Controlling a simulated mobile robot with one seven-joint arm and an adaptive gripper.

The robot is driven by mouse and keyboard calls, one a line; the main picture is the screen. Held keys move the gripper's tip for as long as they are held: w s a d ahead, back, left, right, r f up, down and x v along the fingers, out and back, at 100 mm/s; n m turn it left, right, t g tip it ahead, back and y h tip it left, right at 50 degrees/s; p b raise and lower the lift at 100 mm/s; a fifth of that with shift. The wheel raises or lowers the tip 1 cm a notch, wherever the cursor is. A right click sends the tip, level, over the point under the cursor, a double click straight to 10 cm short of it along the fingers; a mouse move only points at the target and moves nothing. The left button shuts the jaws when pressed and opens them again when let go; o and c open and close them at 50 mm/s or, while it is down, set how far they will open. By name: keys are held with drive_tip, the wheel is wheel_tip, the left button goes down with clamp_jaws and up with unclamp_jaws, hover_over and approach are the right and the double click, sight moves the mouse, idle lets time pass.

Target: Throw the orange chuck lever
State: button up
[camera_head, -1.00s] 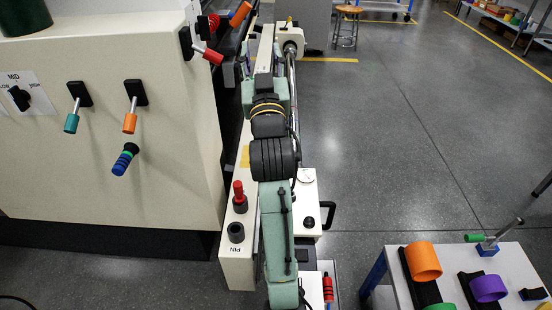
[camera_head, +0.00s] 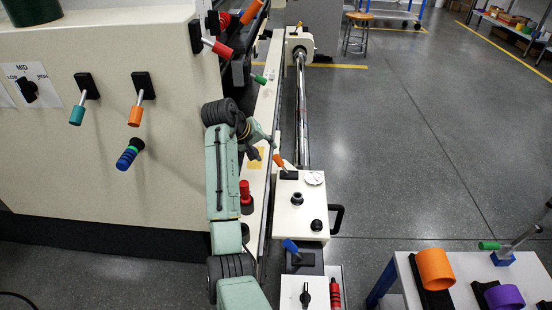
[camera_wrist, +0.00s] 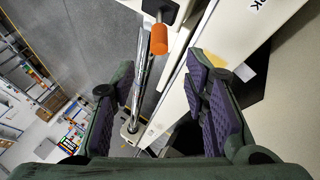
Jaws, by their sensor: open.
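An orange-handled lever (camera_head: 278,160) stands on a black base on the white carriage box. In the wrist view its orange handle (camera_wrist: 158,38) shows at upper middle, ahead of and between the spread fingers, not touched. My gripper (camera_head: 264,145) is just left of this lever in the head view. In the wrist view my gripper (camera_wrist: 163,85) is open and empty, with dark purple pads. Another orange lever (camera_head: 136,114) hangs on the cream headstock panel, away from my gripper. No readable label shows which orange lever is the chuck lever.
The carriage box (camera_head: 300,212) also bears black knobs and a dial. A blue lever (camera_head: 291,247) and a red knob (camera_head: 246,192) are close by. Teal (camera_head: 77,113) and red (camera_head: 217,47) levers sit on the headstock. A side table (camera_head: 470,275) stands right; floor between is clear.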

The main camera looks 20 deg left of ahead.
sight(275, 157)
drive_tip(key=x, duration=1)
drive_tip(key=shift+w+d+f, duration=0.1)
drive_tip(key=shift+c, duration=0.2)
clamp_jaws()
idle(0.4)
